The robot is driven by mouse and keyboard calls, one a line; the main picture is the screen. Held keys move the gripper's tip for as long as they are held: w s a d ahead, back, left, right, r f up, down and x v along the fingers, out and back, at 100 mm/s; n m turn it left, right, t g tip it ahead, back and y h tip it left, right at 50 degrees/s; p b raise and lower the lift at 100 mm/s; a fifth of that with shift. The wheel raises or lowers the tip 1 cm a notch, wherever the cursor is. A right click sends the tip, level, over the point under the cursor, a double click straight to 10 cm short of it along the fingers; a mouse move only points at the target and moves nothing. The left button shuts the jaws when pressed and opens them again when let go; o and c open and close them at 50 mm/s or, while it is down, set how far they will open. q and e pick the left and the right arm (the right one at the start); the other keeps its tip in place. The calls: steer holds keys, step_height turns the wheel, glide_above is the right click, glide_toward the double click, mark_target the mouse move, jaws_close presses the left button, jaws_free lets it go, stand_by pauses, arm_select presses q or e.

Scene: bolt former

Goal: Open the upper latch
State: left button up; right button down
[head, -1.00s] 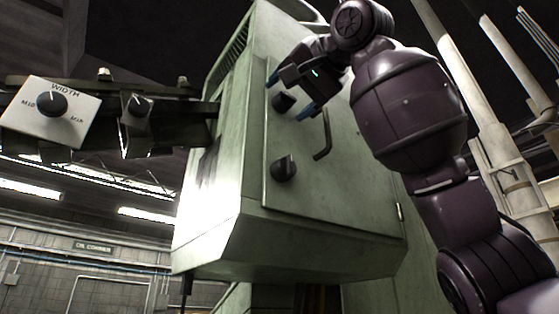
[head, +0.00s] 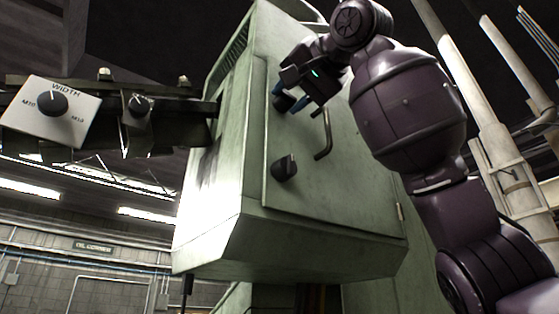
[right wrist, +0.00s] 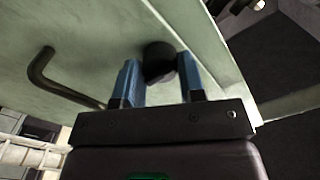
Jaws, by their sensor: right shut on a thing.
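The upper latch is a black knob (right wrist: 159,62) on the door of the pale green machine cabinet. In the head view the upper latch (head: 283,102) is partly hidden by my right gripper (head: 287,101). In the right wrist view the blue fingers of my right gripper (right wrist: 160,80) stand on either side of the knob and are shut on it. The lower latch (head: 284,168), a black knob, sits further down the same door edge. The cabinet door (head: 350,190) lies flush with the cabinet. My left gripper is not in view.
A bent dark handle (head: 325,135) sticks out of the door between the two latches; it also shows in the right wrist view (right wrist: 62,82). A white panel marked WIDTH (head: 48,112) is at the left. Pale pipes (head: 490,110) stand at the right.

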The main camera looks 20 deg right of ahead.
steer(key=m+b, duration=0.2)
steer(key=shift+f+m, duration=0.15)
steer(key=shift+m, duration=0.15)
steer(key=shift+m+b, duration=0.4)
steer(key=shift+m, duration=0.5)
steer(key=m+b, duration=0.2)
steer(key=m, duration=0.2)
steer(key=shift+m, duration=1.2)
steer(key=c, duration=0.5)
jaws_free()
